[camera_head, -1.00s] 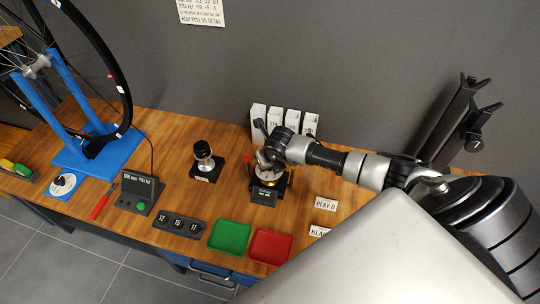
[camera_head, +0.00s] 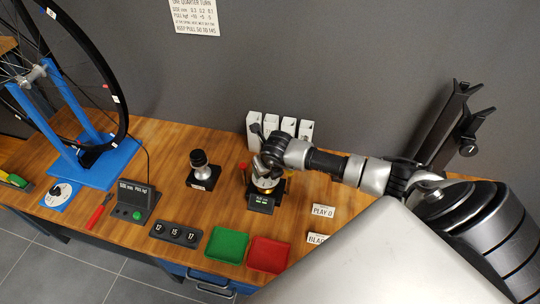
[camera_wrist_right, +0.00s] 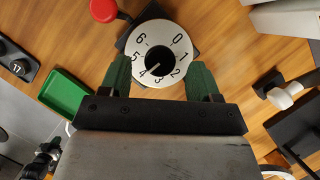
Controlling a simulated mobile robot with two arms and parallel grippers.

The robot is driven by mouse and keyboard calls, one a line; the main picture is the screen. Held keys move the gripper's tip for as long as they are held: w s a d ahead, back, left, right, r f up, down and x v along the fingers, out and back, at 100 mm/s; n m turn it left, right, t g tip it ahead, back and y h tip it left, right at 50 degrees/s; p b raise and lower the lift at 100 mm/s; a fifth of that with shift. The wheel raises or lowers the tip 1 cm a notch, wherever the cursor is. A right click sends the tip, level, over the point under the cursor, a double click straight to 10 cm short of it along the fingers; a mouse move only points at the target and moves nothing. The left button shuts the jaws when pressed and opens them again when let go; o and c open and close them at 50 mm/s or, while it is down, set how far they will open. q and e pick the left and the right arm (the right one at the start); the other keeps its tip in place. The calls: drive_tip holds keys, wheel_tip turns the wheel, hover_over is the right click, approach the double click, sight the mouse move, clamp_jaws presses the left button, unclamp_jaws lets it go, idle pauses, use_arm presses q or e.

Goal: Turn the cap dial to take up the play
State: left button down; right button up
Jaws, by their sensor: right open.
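The cap dial is a white disc numbered 0 to 6 with a black centre knob (camera_wrist_right: 160,60), seen from above in the right wrist view. A pale mark on the knob points down-left, near 4. In the head view the dial (camera_head: 264,184) sits on a dark stand with a small lit display (camera_head: 261,201). My right gripper (camera_wrist_right: 159,68) is open, its two green fingers on either side of the disc's lower part; I cannot tell whether they touch it. In the head view the gripper (camera_head: 268,166) hangs over the dial and partly hides it.
A red knob (camera_wrist_right: 103,9) sticks out beside the dial stand. White holders (camera_head: 283,125) stand behind it. A black-topped post (camera_head: 201,166) stands to the left. Green (camera_head: 227,245) and red (camera_head: 268,254) trays lie in front. A wheel on a blue stand (camera_head: 95,170) is far left.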

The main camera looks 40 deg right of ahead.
drive_tip(key=v, duration=0.9)
